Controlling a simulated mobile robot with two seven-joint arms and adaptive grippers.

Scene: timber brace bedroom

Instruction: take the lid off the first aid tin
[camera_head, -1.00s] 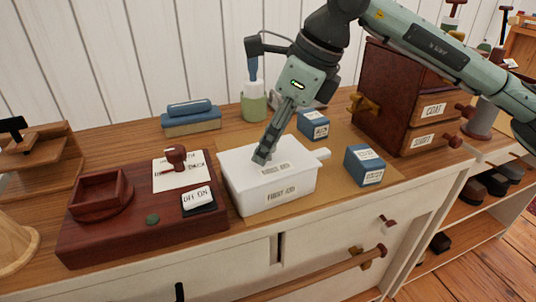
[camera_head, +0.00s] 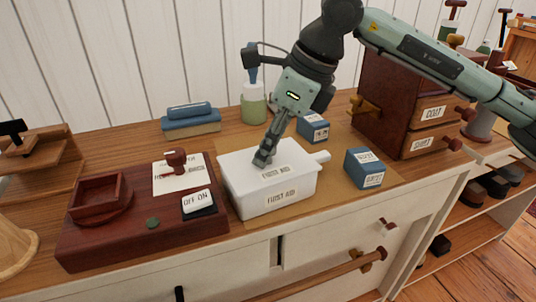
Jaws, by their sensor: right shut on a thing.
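The white first aid tin (camera_head: 281,198) stands on a tan mat on the dresser top, with "FIRST AID" on its front. Its white lid (camera_head: 293,160) is on top, with a second label on it and a tab at the right end. My right gripper (camera_head: 264,160) comes down from the upper right and is shut at the lid's top, near the far middle. The fingers hide the part of the lid that they grip. The lid looks seated on the tin; I see no clear gap. My left gripper is not in view.
Two blue boxes (camera_head: 364,168) stand right of and behind the tin. A dark red wooden tray (camera_head: 120,240) with a stamp sits close on the left. A green bottle (camera_head: 254,104) and blue-topped block (camera_head: 190,121) stand behind. A brown drawer cabinet (camera_head: 392,75) is at right.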

